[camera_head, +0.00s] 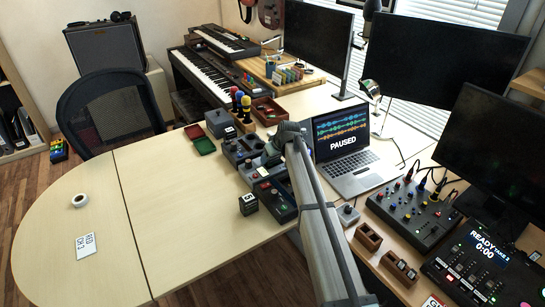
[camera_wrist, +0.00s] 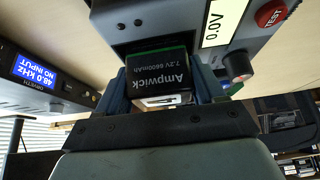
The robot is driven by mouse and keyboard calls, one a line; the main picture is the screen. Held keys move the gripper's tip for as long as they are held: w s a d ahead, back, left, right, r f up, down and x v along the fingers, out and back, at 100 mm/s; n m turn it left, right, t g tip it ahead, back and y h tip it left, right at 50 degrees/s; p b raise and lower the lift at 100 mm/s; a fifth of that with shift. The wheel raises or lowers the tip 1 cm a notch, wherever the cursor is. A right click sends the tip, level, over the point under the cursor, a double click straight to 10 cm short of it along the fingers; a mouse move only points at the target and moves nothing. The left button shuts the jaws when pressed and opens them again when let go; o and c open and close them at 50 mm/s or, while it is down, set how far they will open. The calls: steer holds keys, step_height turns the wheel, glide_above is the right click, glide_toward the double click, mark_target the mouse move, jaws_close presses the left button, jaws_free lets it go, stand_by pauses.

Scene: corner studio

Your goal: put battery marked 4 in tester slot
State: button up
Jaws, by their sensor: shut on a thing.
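In the wrist view a black battery (camera_wrist: 160,72) marked "Ampwick 7.2V 6600mAh" is between my gripper's fingers (camera_wrist: 160,88), its print upside down. A white mark shows at its lower edge; I cannot read the digit. The grey tester (camera_wrist: 140,18), with a "0.0V" display and a red TEST button (camera_wrist: 271,14), is right behind the battery. In the head view my gripper (camera_head: 271,150) is over the row of boxes; the held battery cannot be made out.
Another dark battery-like block (camera_head: 248,203) stands on the table in front of a dark box (camera_head: 275,198). A laptop (camera_head: 345,150) is close on the right. A green tray (camera_head: 204,146) is on the left. The table's left side is mostly clear, with a tape roll (camera_head: 80,200) and card (camera_head: 86,245).

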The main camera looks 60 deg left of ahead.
steer(key=shift+r, duration=0.75)
stand_by(0.5)
steer(key=shift+f, duration=0.8)
stand_by(0.4)
steer(key=shift+r, duration=0.8)
stand_by(0.5)
steer(key=shift+f, duration=0.8)
stand_by(0.5)
steer(key=o, duration=1)
steer(key=v, duration=1.1)
stand_by(0.8)
